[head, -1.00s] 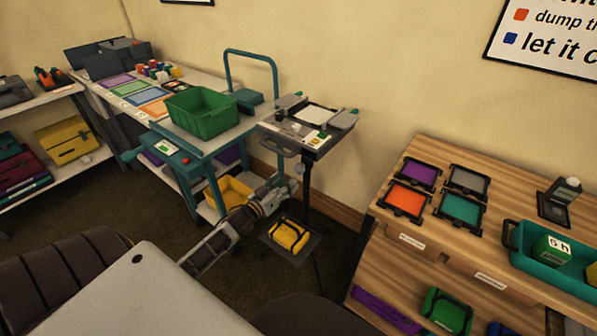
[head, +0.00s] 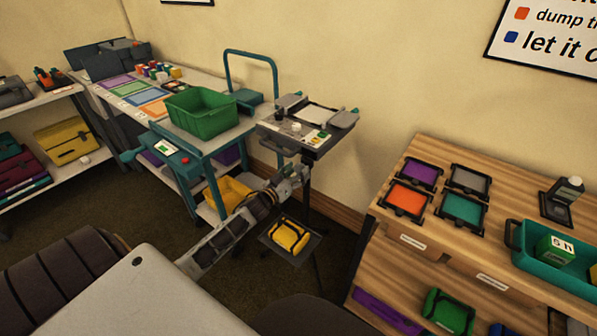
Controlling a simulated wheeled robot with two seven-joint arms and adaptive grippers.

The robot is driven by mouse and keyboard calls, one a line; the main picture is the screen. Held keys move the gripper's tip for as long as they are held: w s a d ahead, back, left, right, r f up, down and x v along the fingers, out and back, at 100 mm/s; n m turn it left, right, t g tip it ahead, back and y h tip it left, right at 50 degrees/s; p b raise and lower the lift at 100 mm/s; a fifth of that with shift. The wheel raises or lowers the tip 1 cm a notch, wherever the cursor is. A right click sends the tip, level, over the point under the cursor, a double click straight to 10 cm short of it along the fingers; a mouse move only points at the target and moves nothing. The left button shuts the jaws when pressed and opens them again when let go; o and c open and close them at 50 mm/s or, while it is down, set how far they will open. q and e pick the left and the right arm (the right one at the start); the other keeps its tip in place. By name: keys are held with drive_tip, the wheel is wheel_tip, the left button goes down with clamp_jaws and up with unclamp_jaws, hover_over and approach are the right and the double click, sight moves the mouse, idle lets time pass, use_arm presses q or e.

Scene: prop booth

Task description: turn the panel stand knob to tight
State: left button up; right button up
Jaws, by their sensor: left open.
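The panel stand (head: 333,117) is a grey panel on a dark pole, standing against the wall at the middle of the head view. A small white knob (head: 297,126) shows on its top face, with a darker small part beside it. I cannot read any tight marking at this size. My left gripper (head: 299,172) is open and empty, below the panel's front edge and close to the pole in the picture. Whether it touches the pole cannot be told. My right gripper is out of view.
A teal cart (head: 215,142) with a green bin (head: 200,112) stands just left of the stand. A yellow case (head: 288,236) sits on a low dark stool (head: 272,238) below my gripper. A wooden shelf unit (head: 398,238) with coloured trays is at the right.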

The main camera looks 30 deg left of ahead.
use_arm(q)
drive_tip(key=shift+w, duration=0.6)
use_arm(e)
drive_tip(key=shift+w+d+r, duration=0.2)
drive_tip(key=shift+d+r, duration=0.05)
use_arm(q)
drive_tip(key=c, duration=1)
drive_tip(key=shift+c, duration=0.2)
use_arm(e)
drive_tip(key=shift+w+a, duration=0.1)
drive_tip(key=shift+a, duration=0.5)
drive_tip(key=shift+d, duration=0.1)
